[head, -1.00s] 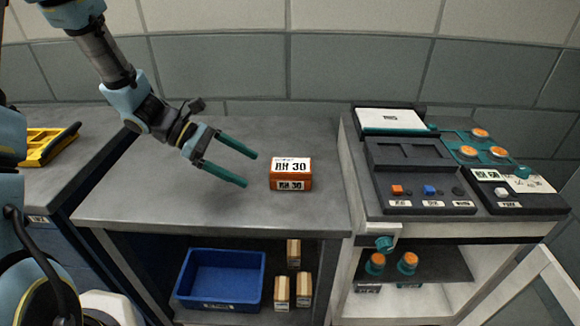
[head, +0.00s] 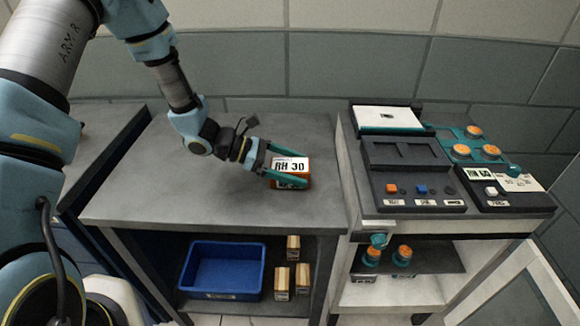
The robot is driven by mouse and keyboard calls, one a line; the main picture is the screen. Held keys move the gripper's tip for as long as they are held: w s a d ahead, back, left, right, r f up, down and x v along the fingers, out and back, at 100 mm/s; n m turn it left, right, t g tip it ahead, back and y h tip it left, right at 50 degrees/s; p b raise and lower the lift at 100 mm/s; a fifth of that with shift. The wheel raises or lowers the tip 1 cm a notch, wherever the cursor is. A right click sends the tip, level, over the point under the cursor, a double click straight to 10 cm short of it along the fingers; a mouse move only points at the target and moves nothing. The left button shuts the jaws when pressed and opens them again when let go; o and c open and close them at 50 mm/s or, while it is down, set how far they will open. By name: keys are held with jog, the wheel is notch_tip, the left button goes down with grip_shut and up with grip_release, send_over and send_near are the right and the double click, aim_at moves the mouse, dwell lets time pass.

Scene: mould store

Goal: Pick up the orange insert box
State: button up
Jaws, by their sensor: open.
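The orange insert box (head: 290,183) sits on the grey bench top, near its right end. It has a white label on top reading RH 30 and another on its front, now partly covered. My gripper (head: 301,166) is at the box, reaching in from the left. Its two teal fingers are apart and lie along the box. The near finger crosses the front face and the far finger shows behind the top edge. Whether the fingers touch the box cannot be told.
The grey bench (head: 180,195) is otherwise clear. A blue bin (head: 222,293) and several small wooden blocks (head: 302,279) stand on the shelf below. To the right, a white cabinet carries a dark panel with buttons (head: 425,190) and a teal plate with orange-topped knobs (head: 462,151).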

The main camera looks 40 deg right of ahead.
jog(key=shift+x, duration=0.85)
jog(key=shift+c, duration=0.2)
grip_shut()
